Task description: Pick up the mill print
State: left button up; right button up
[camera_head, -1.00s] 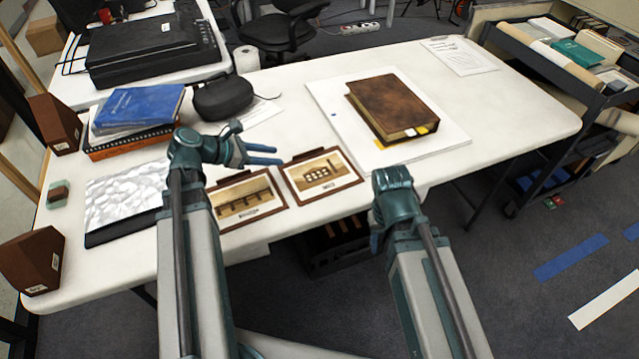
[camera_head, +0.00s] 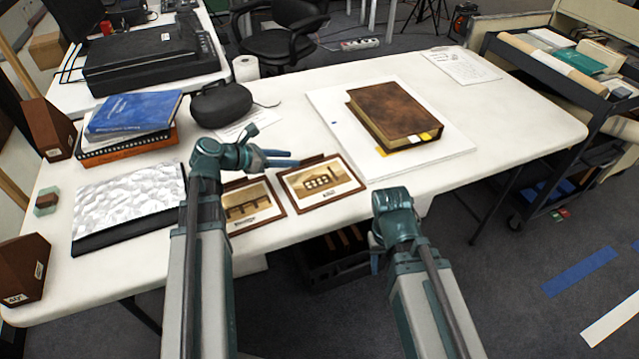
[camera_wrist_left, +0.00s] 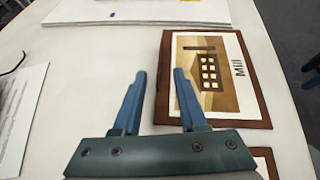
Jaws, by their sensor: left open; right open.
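The mill print (camera_head: 320,182) is a sepia picture of a building in a brown frame, lying flat on the white table. In the left wrist view the mill print (camera_wrist_left: 215,70) lies right of centre, with the word "Mill" readable. My left gripper (camera_head: 285,158) is open and empty, at the upper left edge of the mill print. In the left wrist view the right finger of my left gripper (camera_wrist_left: 160,75) overlaps the print's left border; the other finger is over bare table. My right gripper (camera_head: 376,258) is open and empty, in front of the table edge, its fingers partly hidden.
A second brown-framed print (camera_head: 252,207) lies just left of the mill print. A brown book (camera_head: 393,108) lies on a white board (camera_head: 455,145) behind. A grey textured panel (camera_head: 125,205) and blue book (camera_head: 133,113) are at left.

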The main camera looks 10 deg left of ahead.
aim_at(301, 166)
pick_arm(q)
jog(key=shift+w, duration=0.1)
jog(key=b+x, duration=0.2)
jog(key=x, duration=0.2)
jog(key=shift+f, duration=0.25)
jog(key=shift+w+d+f+b, duration=0.15)
jog(key=shift+w+d+b, duration=0.2)
jog(key=shift+c, duration=0.2)
grip_shut()
dwell(0.8)
